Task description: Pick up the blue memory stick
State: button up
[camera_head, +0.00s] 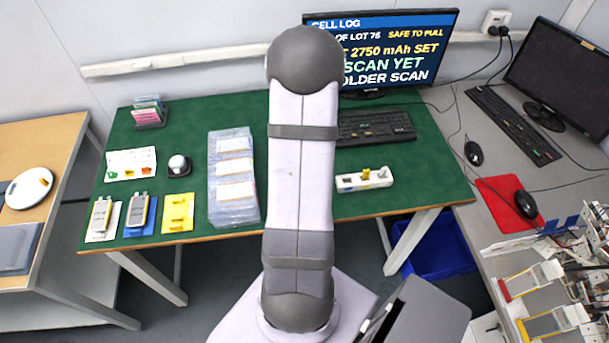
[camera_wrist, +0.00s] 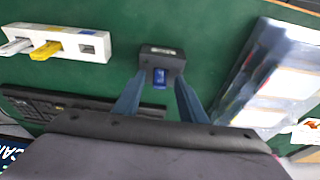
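In the wrist view, my gripper (camera_wrist: 160,86) points down over the green table. Its two blue fingers are spread apart, with nothing seen gripped between them. A small bright blue piece, which looks like the blue memory stick (camera_wrist: 160,77), shows at a small dark block (camera_wrist: 162,57). It lies between the fingertips as seen from the wrist; I cannot tell how far below them it is, or whether they touch the block. In the head view my arm hides my gripper, the stick and the dark block.
A white holder (camera_head: 364,180) with yellow and white pieces stands to the right of my arm. A clear tray stack (camera_head: 221,208) lies left of it. A keyboard (camera_head: 375,126) and monitor (camera_head: 420,50) are behind.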

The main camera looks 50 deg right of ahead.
grip_shut()
dwell(0.3)
